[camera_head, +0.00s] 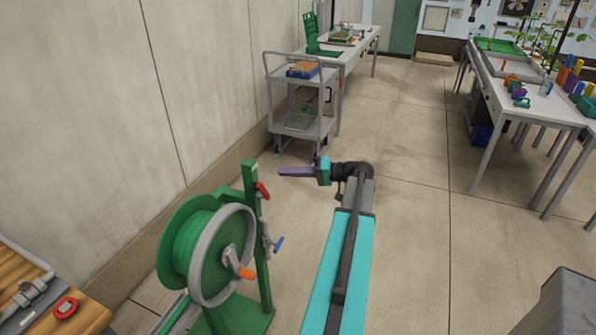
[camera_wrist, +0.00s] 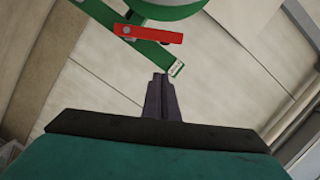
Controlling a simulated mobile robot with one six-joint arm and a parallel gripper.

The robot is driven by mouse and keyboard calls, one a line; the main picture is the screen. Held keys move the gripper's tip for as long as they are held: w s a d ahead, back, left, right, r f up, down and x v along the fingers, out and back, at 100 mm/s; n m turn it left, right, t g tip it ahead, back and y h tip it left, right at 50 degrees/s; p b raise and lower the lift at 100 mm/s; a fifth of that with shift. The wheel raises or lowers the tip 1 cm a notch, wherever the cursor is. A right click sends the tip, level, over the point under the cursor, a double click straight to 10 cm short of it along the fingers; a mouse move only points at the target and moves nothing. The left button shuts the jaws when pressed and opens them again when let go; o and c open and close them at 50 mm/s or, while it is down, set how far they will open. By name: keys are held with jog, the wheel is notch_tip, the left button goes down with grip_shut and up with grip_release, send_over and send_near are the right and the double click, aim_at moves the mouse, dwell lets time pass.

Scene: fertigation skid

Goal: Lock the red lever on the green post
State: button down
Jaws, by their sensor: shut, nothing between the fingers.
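The red lever (camera_head: 262,190) sits near the top of the green post (camera_head: 251,220), beside the hose reel. In the wrist view the red lever (camera_wrist: 148,34) lies across the green post (camera_wrist: 160,57), whose end points toward my fingers. I cannot tell whether the lever is locked.
A green hose reel (camera_head: 195,248) with an orange crank handle (camera_head: 247,273) stands left of the post. A blue lever (camera_head: 278,243) sits lower on the post. A grey cart (camera_head: 303,100) stands behind, and a wooden bench (camera_head: 85,318) is at lower left.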

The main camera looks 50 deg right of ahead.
jog(key=shift+w+a+f+p, duration=0.4)
jog(key=shift+a, duration=0.45)
jog(key=shift+w+a+f+p, duration=0.35)
jog(key=shift+a+p, duration=0.1)
jog(key=shift+a, duration=0.35)
jog(key=shift+w+a+f+p, duration=0.4)
jog(key=shift+a, duration=0.45)
jog(key=shift+f+b, duration=0.15)
jog(key=shift+b, duration=0.2)
jog(key=shift+a+n+b, duration=0.2)
jog(key=shift+n+b, duration=0.1)
jog(key=shift+b, duration=0.25)
